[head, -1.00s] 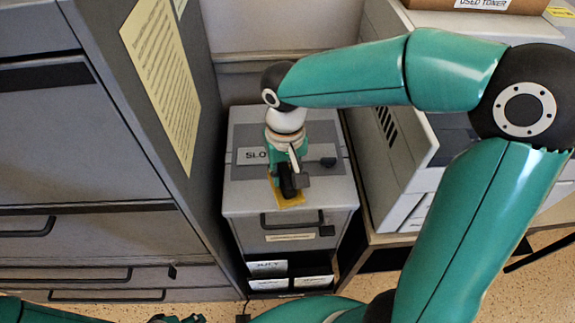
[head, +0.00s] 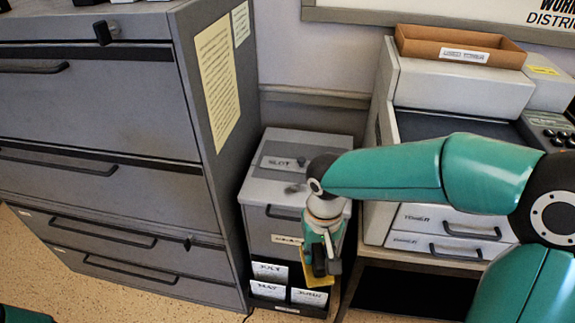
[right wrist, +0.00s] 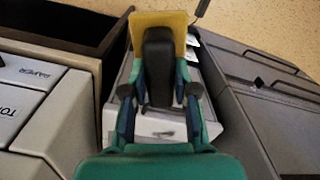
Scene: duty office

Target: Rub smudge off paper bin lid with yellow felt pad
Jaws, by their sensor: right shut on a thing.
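The grey paper bin (head: 262,225) stands between the cabinet and the copier, its lid (head: 262,190) shut and marked SLOT. A small dark patch (head: 294,188) shows on the lid beside my right arm; I cannot tell whether it is the smudge. My right gripper (head: 320,265) is shut on the yellow felt pad (head: 316,280), in front of the bin's front face and apart from the lid. My arm hides the lid's right part. My left gripper is not in view.
A tall grey cabinet (head: 105,110) stands close on the bin's left, a copier (head: 460,85) on its right. A rack with white cards (head: 270,272) sits low at the bin's front. A brown tray (head: 458,45) is on the copier. Open floor (head: 110,295) lies front left.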

